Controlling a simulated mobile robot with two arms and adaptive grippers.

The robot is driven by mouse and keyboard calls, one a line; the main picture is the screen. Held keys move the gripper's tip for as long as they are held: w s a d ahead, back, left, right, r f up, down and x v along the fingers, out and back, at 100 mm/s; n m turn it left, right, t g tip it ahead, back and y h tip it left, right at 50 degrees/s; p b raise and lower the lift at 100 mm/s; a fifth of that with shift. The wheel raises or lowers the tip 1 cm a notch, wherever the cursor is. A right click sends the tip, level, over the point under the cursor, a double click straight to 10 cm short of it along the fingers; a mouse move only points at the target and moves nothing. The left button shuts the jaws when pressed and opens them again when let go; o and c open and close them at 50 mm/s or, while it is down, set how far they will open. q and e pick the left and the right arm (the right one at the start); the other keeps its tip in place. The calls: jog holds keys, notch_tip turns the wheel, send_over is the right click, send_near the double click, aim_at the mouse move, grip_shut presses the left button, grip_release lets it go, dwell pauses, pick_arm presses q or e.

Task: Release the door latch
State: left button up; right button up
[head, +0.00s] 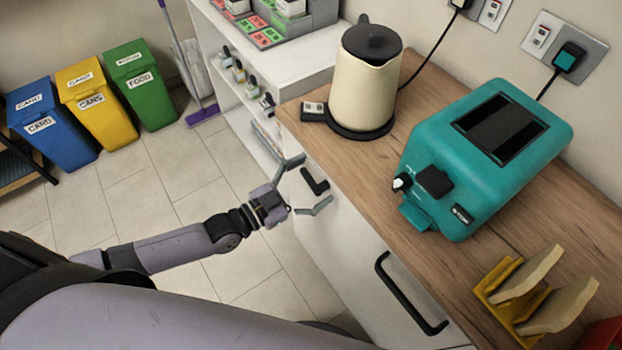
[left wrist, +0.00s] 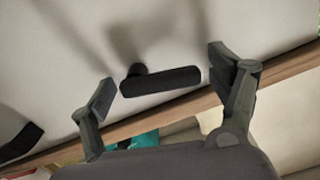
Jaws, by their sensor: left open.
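The door latch (head: 316,183) is a small black lever on the white cabinet front, below the worktop edge. In the left wrist view the latch (left wrist: 160,82) is a black bar on a short round post, lying between the two fingers. My left gripper (head: 307,185) is open, facing the cabinet front, with one finger on each side of the latch. In the left wrist view my left gripper (left wrist: 162,70) shows gaps between both fingers and the bar; I see no clear contact. My right gripper is not in view.
A black bar handle (head: 408,295) is on the cabinet front to the right. The wooden worktop (head: 400,235) overhangs, bearing a cream kettle (head: 369,80), teal toaster (head: 470,180) and yellow toast rack (head: 515,310). Open shelves (head: 235,95) stand behind.

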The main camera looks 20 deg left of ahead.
pick_arm(q)
jog(key=shift+c, duration=0.2)
jog(key=c, duration=1.1)
jog(key=shift+f+n, duration=0.2)
jog(key=shift+n, duration=0.6)
jog(key=shift+f+n, duration=0.15)
jog(key=shift+n, duration=0.65)
jog(key=o, duration=1.1)
jog(key=shift+o, duration=0.2)
jog(key=shift+a, duration=0.1)
jog(key=v, duration=1.2)
